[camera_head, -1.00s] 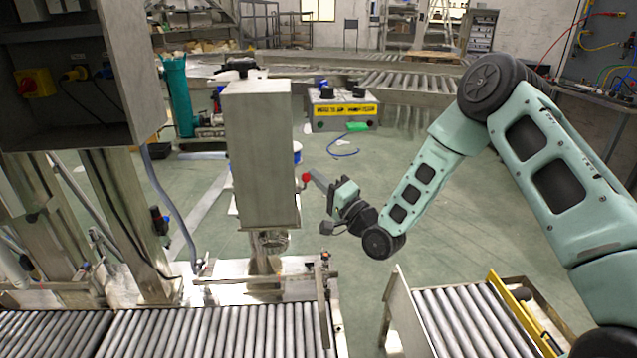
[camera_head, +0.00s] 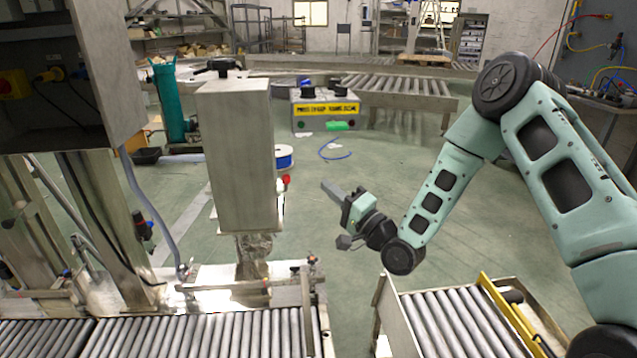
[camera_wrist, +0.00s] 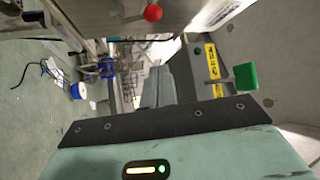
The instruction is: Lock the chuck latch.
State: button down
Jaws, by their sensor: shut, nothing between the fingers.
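The latch shows as a small red ball knob (camera_head: 286,180) on the lower right side of the upright steel housing (camera_head: 236,155). The same red knob (camera_wrist: 153,13) is at the top of the wrist view. How its lever stands is too small or hidden to tell. My gripper (camera_head: 325,187) is to the right of the knob, with a clear gap between them. Its grey fingers are together, empty, and point left toward the housing. The fingers (camera_wrist: 160,85) also show in the wrist view, below the knob.
Roller conveyors (camera_head: 200,338) run below the housing, and another roller section (camera_head: 455,325) stands at the lower right. A control box with a yellow label (camera_head: 325,108) stands behind on the floor. A blue-and-white spool (camera_head: 284,157) is behind the housing. Open floor surrounds my gripper.

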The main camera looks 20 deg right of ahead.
jog(key=shift+v, duration=0.95)
jog(key=s+a+n+g+h+p, duration=0.25)
jog(key=s+a+n+g, duration=0.55)
jog(key=a+n+g, duration=0.4)
jog(key=s+d+r+n+g+h+p, duration=0.1)
jog(key=s+r+n+g+h, duration=0.1)
jog(key=s, duration=1.1)
jog(key=s+d+r+n+g+h+p, duration=0.1)
jog(key=s+r+g+h, duration=0.4)
jog(key=s, duration=0.9)
jog(key=shift+d+r+n, duration=0.4)
jog(key=shift+d+n, duration=0.1)
jog(key=shift+n, duration=0.6)
jog(key=shift+s, duration=0.1)
